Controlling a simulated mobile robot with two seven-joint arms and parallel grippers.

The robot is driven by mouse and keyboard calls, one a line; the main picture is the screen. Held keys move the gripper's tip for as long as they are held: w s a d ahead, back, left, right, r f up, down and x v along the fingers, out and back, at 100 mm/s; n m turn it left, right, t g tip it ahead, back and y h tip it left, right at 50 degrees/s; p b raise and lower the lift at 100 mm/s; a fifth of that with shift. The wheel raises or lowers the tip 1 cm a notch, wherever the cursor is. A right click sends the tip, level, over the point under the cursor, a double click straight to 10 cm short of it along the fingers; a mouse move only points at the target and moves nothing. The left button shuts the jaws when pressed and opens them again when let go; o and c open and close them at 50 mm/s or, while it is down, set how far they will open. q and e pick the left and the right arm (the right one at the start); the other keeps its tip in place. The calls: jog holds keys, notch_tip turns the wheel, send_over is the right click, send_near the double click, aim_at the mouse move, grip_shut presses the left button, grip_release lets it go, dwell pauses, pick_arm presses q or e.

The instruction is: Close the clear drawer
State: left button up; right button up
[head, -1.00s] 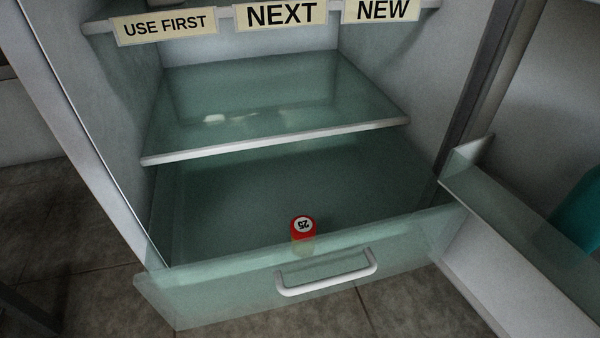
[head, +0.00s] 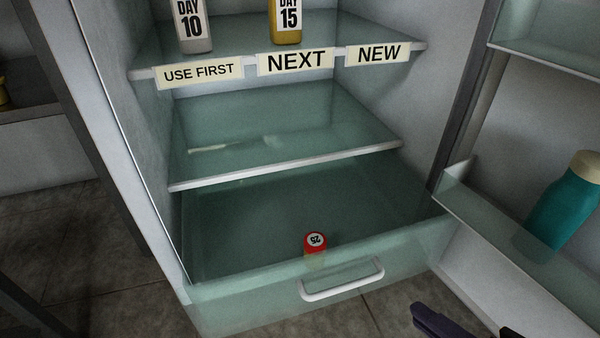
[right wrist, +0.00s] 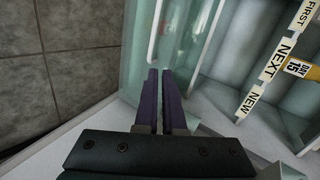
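The clear drawer (head: 240,305) is pulled out at the bottom of the fridge, below the lowest glass shelf. Its white handle (head: 342,279) is on the front panel. The handle also shows in the right wrist view (right wrist: 154,38), ahead of the fingers. A small red item labelled 25 (head: 315,242) sits inside near the front panel. My right gripper (head: 468,318) is at the lower right edge in the head view, to the right of and below the handle, apart from it. In the right wrist view its purple fingers (right wrist: 160,75) show a narrow empty gap. My left gripper is not visible.
The open fridge door, with a door bin (head: 520,250) holding a teal bottle (head: 565,205), stands at the right. Labelled shelf (head: 350,30) bears DAY 10 and DAY 15 bottles. Tiled floor (head: 120,290) is free at the left.

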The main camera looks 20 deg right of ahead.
jog(key=shift+d+r+m, duration=0.1)
jog(key=shift+d+m, duration=0.2)
jog(key=shift+m, duration=0.3)
grip_shut()
jog(key=b, duration=0.7)
send_near(366, 248)
notch_tip(366, 248, down, 4)
jog(key=shift+t+h, duration=0.3)
jog(key=w, duration=0.1)
jog(key=w+b, duration=0.2)
jog(key=w, duration=0.1)
jog(key=shift+w+a, duration=0.1)
jog(key=shift+a, duration=0.2)
jog(key=shift+w+r+b, duration=0.2)
jog(key=shift+w+b, duration=0.2)
jog(key=shift+w, duration=0.1)
